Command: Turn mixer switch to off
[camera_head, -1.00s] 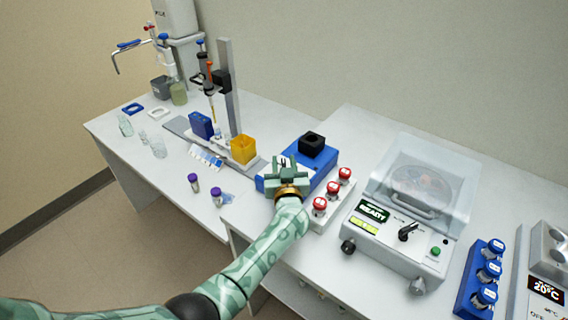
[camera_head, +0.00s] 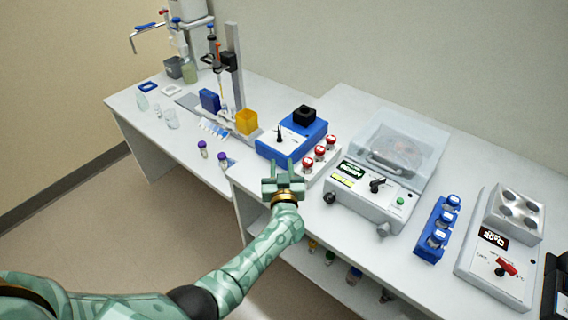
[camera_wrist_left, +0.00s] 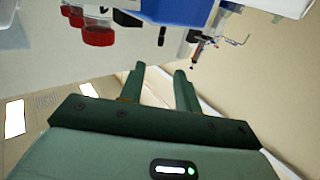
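The mixer (camera_head: 305,142) is a blue box with a black cup holder (camera_head: 304,115) on top and a pale front panel. A small black switch lever (camera_head: 279,134) stands up on that panel; I cannot read its setting. The mixer's blue body also shows at the top of the left wrist view (camera_wrist_left: 180,9). My left gripper (camera_head: 285,168) is in front of the mixer, near the bench's front edge, apart from the switch. Its two fingers (camera_wrist_left: 159,78) are spread with nothing between them. My right gripper is not in view.
A white rack of red-capped vials (camera_head: 319,154) stands right of the mixer, close to my left gripper. A centrifuge (camera_head: 375,190) is further right. Two purple-capped vials (camera_head: 222,161) and a yellow box (camera_head: 246,121) are to the left. The floor in front is clear.

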